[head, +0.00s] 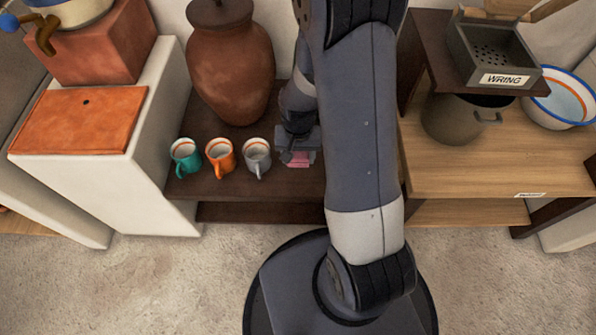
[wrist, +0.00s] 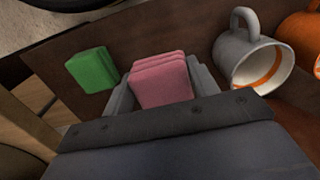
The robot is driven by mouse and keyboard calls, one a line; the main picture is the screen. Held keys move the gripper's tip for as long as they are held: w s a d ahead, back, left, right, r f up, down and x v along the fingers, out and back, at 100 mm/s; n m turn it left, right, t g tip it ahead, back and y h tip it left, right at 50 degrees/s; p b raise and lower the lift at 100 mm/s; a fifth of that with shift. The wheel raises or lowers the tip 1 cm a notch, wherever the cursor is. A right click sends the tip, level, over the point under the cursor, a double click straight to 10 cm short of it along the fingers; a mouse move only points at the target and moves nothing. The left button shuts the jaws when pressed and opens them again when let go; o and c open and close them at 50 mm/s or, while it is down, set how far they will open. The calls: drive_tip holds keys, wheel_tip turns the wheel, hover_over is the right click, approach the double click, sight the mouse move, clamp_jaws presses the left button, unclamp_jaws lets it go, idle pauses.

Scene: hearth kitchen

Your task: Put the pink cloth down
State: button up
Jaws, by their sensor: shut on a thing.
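The pink cloth (wrist: 160,80) is a folded, layered block between the fingers of my gripper (wrist: 163,88) in the wrist view. In the head view the pink cloth (head: 298,159) shows just below my gripper (head: 297,153), over the dark wooden shelf (head: 230,188). My gripper is shut on it. Whether the cloth touches the shelf or hangs just above it, I cannot tell.
A green folded block (wrist: 92,69) lies left of the cloth in the wrist view. A grey mug (head: 257,156) stands close by, with an orange mug (head: 220,155) and a teal mug (head: 185,156) further left. A large clay jar (head: 229,70) stands behind them.

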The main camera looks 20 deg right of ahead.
sight(298, 154)
drive_tip(key=shift+f+b, duration=0.95)
drive_tip(key=shift+f, duration=2.45)
drive_tip(key=shift+f, duration=0.2)
drive_tip(key=o, duration=1)
drive_tip(key=shift+r, duration=0.1)
wheel_tip(298, 154, up, 12)
drive_tip(key=p, duration=0.4)
drive_tip(key=shift+r, duration=0.15)
